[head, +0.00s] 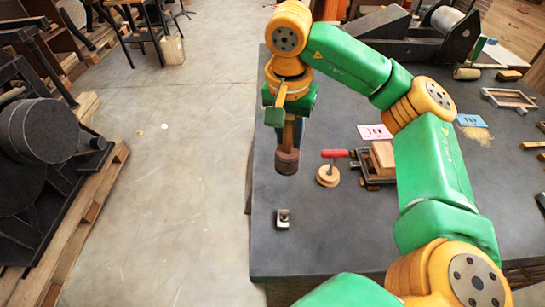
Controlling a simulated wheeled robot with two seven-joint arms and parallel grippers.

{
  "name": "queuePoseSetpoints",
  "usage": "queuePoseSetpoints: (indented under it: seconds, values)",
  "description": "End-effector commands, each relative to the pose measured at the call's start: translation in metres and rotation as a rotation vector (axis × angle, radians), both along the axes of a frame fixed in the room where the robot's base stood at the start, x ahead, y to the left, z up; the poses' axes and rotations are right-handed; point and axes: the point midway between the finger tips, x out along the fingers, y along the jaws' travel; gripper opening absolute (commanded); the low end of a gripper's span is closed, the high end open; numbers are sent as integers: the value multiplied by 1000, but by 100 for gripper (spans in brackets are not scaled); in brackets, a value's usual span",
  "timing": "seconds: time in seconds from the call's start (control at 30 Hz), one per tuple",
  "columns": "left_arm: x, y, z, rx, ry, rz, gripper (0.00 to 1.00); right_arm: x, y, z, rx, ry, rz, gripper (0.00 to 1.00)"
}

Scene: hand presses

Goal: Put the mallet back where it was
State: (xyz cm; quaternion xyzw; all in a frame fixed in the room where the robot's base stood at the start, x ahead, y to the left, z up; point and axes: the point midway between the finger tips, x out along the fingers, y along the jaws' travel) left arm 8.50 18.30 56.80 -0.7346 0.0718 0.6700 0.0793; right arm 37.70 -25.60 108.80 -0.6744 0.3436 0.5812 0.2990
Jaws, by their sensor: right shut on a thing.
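My right gripper (289,113) hangs pointing down near the left edge of the dark table (330,238). It is shut on the mallet (287,159), holding it by the handle. The mallet is upright with its brown, round head at the bottom. The head looks to be over the table, close to its left edge. I cannot tell whether it touches the tabletop. My left gripper is not in view.
Right of the mallet are a round wooden piece (327,177), a red handle (335,153) and a wooden block in a dark frame (383,158). A small metal piece (283,219) lies in front. A large press (420,35) stands behind. The front of the table is mostly clear.

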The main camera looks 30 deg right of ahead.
Motion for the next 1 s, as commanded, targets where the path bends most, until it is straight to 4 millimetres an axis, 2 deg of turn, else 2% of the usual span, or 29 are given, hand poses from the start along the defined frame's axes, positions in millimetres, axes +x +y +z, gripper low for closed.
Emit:
queuePoseSetpoints:
  seconds: [0.03,0.17,0.23,0.33,0.5,0.83,0.87,0.97,1.0]
  values:
    - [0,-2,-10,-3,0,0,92,9,-1,-20,5,7,1,0]
    - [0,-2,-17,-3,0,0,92,30,-7,-45,4,6,2,0]
    - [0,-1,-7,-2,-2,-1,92,37,-9,-46,2,3,2,0]
    - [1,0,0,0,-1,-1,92,46,-12,-59,0,5,1,0]
    - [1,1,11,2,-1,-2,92,46,-12,-85,-1,1,2,0]
    - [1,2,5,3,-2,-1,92,46,-11,-92,1,-3,2,0]
    - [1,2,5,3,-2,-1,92,46,-11,-93,0,-2,2,33]
    - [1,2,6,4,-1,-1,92,46,-11,-92,0,-2,2,60]
    - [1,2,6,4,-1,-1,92,46,-11,-92,0,-2,2,61]
